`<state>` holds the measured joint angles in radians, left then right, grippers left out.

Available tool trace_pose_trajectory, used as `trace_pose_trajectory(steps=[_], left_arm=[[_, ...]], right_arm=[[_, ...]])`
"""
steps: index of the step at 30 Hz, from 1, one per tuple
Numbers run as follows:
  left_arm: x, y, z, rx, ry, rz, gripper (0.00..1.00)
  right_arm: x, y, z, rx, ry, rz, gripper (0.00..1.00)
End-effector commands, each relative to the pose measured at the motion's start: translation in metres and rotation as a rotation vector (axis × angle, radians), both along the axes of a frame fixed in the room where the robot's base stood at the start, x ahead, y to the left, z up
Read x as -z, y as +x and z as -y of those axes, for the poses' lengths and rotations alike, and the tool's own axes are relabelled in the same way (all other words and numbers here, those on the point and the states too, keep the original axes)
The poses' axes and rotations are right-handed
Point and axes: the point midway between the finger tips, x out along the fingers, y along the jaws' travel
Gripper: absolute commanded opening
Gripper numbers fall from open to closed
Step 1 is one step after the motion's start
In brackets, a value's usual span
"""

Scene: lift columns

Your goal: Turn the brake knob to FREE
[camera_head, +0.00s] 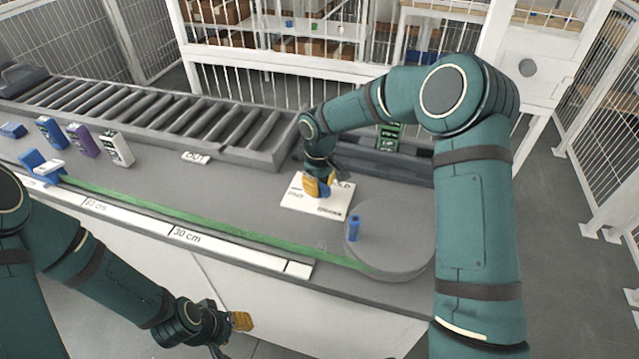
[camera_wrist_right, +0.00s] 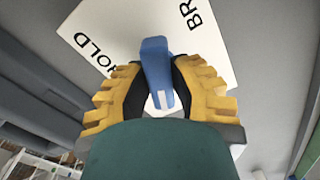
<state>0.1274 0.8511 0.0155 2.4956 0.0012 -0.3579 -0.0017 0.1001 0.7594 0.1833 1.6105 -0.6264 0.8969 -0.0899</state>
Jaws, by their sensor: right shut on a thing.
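The blue brake knob (camera_wrist_right: 156,65) stands on a white plate (camera_wrist_right: 105,25), with HOLD on the left and letters starting BR at the upper right. It has a white mark at its lower end in the right wrist view. My right gripper (camera_wrist_right: 160,88) is shut on the knob, with a yellow ribbed finger on each side. In the head view the right gripper (camera_head: 318,187) is over the white plate (camera_head: 318,204) and hides most of the knob. No FREE lettering is readable. My left gripper (camera_head: 232,322) is low, in front of the bench; its finger gap is unclear.
A grey round disc (camera_head: 390,245) with a blue peg (camera_head: 354,228) is right of the plate. A green strip (camera_head: 200,222) and a scale run along the bench front. A roller conveyor (camera_head: 170,112) lies behind. Several small boxes (camera_head: 115,148) stand at left.

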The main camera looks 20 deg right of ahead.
Motion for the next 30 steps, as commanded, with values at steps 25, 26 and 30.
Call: trace_pose_trajectory(steps=[25,26,30], left_arm=[[-0.021,0.000,0.000,0.000,0.000,0.000,0.47],[-0.021,0.000,0.000,0.000,0.000,0.000,0.47],[-0.021,0.000,0.000,0.000,0.000,0.000,0.47]], right_arm=[[0.001,-0.001,0.000,-0.427,0.001,-0.002,0.46],[0.001,-0.001,0.000,-0.427,0.001,-0.002,0.56],[0.000,0.000,0.000,-0.426,0.000,-0.001,0.60]])
